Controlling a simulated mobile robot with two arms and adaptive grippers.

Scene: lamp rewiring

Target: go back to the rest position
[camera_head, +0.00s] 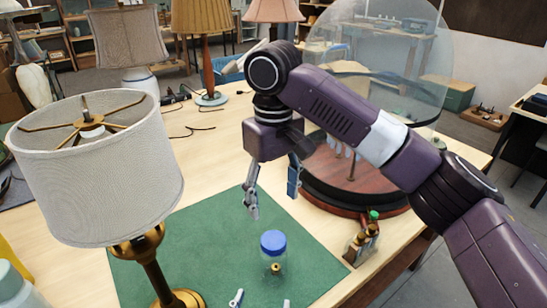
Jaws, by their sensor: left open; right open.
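My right gripper (272,195) comes in from the right and hangs above the green mat (190,265). Its two fingers are apart and nothing is between them. Of my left gripper (261,301), only two pale fingertips show at the bottom edge. They are apart, just below a clear jar with a blue lid (273,243) that stands upright on the mat. The jar holds something small and brass-coloured. The rest of my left arm is out of view.
A brass lamp with a grey shade (100,180) stands at the left. A glass dome on a round wooden base (350,195) stands behind my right gripper. More lamps (205,50) stand at the back.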

